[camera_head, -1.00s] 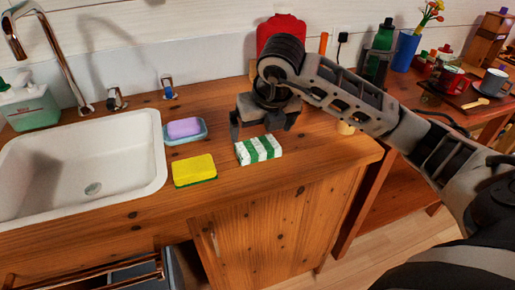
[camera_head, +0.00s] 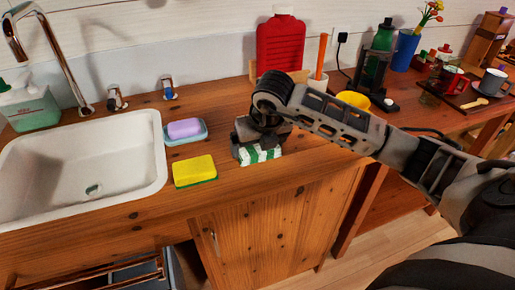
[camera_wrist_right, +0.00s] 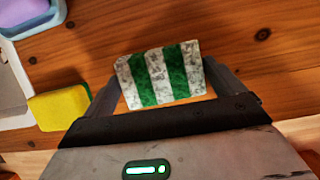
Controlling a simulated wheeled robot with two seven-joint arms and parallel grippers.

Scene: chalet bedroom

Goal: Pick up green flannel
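The green flannel (camera_head: 262,156) is a small folded cloth with green and white stripes, lying on the wooden counter. It also shows in the right wrist view (camera_wrist_right: 160,77). My right gripper (camera_head: 258,152) is down over the flannel, with one finger on each side of it. The fingers are spread about as wide as the cloth; whether they touch its edges is hard to tell. The gripper hides the flannel's upper part in the head view. My left gripper is not in view.
Left of the flannel are a yellow sponge (camera_head: 194,171) and a purple soap (camera_head: 184,128) on a blue dish. A white sink (camera_head: 150,180) lies farther left. Behind the arm stand a red bottle (camera_head: 280,42) and a yellow bowl (camera_head: 353,99). The counter's front edge is close.

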